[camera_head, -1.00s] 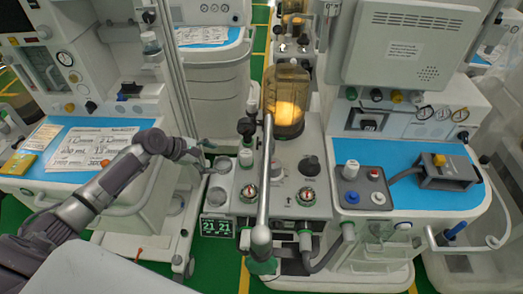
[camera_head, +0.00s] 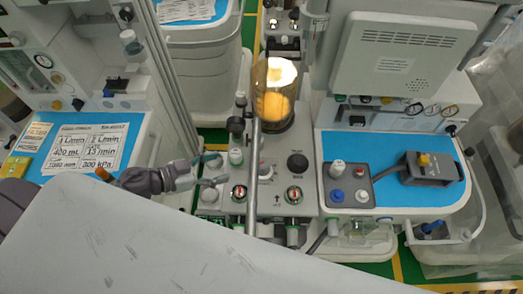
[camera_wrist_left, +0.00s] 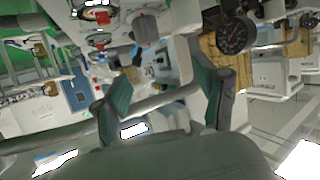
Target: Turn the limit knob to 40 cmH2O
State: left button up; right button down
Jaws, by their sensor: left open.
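No knob lettering or setting is readable, so I cannot tell which is the limit knob. My left gripper (camera_head: 214,170) is open and empty over the panel's left side, left of the knobs. My right gripper is not in view.
An upright metal pole (camera_head: 253,165) partly hides the panel's middle. An amber canister (camera_head: 274,95) stands behind the knobs. A blue-topped cart (camera_head: 335,150) with a grey monitor (camera_head: 405,60) is at the right.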

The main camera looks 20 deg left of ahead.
aim_at(263, 166)
pick_arm(q)
jog(key=shift+m+g+h, duration=0.3)
jog(key=shift+m, duration=0.2)
jog(key=x, duration=0.4)
jog(key=p+x, duration=0.1)
jog(key=x, duration=0.3)
jog(key=s+p+x, duration=0.1)
jog(key=x, duration=0.3)
jog(key=shift+d+f, duration=0.1)
jog(key=shift+d, duration=0.25)
jog(key=shift+x, duration=0.85)
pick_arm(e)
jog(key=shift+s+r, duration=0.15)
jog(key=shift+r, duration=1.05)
pick_arm(q)
jog(key=shift+f, duration=0.1)
jog(key=c, duration=1.1)
jog(key=shift+c, duration=0.2)
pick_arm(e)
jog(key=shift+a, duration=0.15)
pick_arm(q)
jog(key=shift+m, duration=0.3)
